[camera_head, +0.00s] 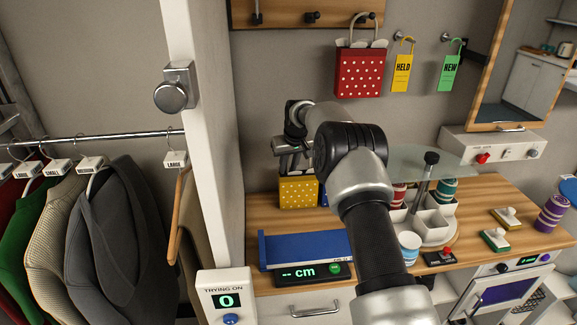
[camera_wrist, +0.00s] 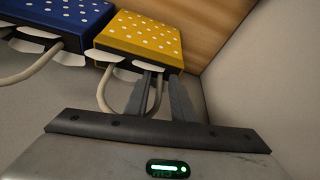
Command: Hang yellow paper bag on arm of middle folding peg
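The yellow paper bag (camera_head: 298,191) with white dots stands on the wooden counter, partly hidden by my gripper and arm. In the wrist view the yellow bag (camera_wrist: 150,38) shows pale rope handles and white tabs. My gripper (camera_wrist: 162,82) is open at the bag's top. One strand of a handle (camera_wrist: 158,94) appears between the fingers; contact cannot be told. The middle folding peg (camera_head: 312,17) is a short dark piece on the wooden rail (camera_head: 285,20) high on the wall, with nothing hanging on it.
A red dotted bag (camera_head: 360,72) hangs from the right peg. A blue dotted bag (camera_wrist: 62,18) stands close beside the yellow one. HELD (camera_head: 402,72) and NEW (camera_head: 449,72) tags hang to the right. A white post (camera_head: 205,150) rises at the left, and a blue measuring ledge (camera_head: 305,249) lies in front.

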